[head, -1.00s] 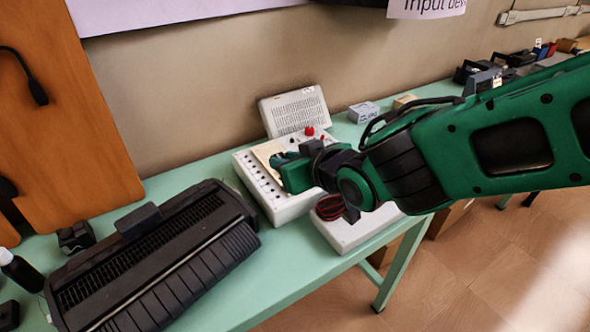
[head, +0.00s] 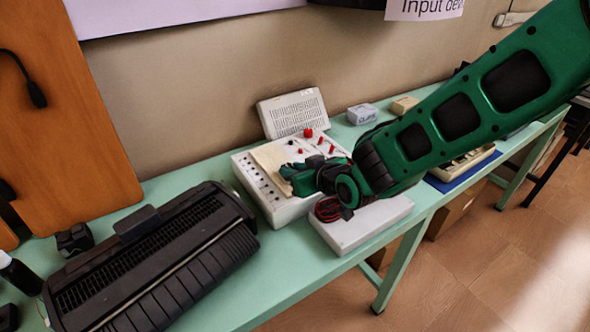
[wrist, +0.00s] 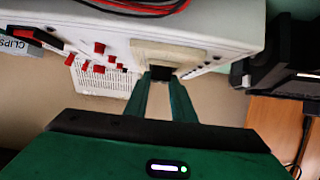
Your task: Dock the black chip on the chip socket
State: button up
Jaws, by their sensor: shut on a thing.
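The black chip (wrist: 161,73) shows in the wrist view between the tips of my two green fingers. My gripper (wrist: 160,78) is shut on it. The chip lies at the edge of a beige panel (wrist: 150,53) on the white box; I cannot tell whether it touches. In the head view my gripper (head: 287,178) is over the beige panel (head: 270,155) of the white box (head: 285,215), and it hides the chip. I cannot make out a separate chip socket.
The white box carries red knobs (head: 308,132). A grey speaker-like unit (head: 293,112) stands behind it. A lower white box with a coiled red cable (head: 328,208) is at its right. A black typewriter-like machine (head: 150,260) fills the table's left. Small boxes (head: 362,113) stand behind right.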

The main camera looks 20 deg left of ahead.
jog(key=o, duration=1)
jog(key=shift+f, duration=0.1)
jog(key=shift+s+d+r, duration=0.1)
jog(key=shift+d+r, duration=0.05)
jog(key=shift+r, duration=0.15)
jog(key=v, duration=1.1)
jog(key=shift+s+d+r, duration=0.1)
jog(key=shift+s+d, duration=0.05)
jog(key=shift+s, duration=0.1)
jog(key=shift+w+d, duration=0.1)
